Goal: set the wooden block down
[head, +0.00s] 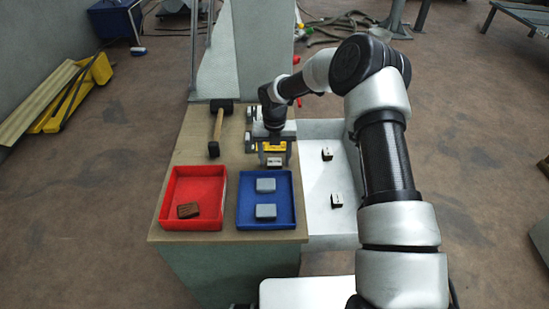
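My gripper (274,160) points down over the table, just behind the blue tray. A small pale wooden block (274,162) with dark marks sits between its fingertips, and the gripper looks shut on it. The block is close above or at the table top; the gap under it cannot be made out. Parts of the gripper hide the table behind the block.
The blue tray (243,221) holds two grey blocks. The red tray (168,190) to its left holds a brown block (188,210). A mallet (217,130) lies behind. A white bin (318,228) at right holds two similar pale blocks (327,154).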

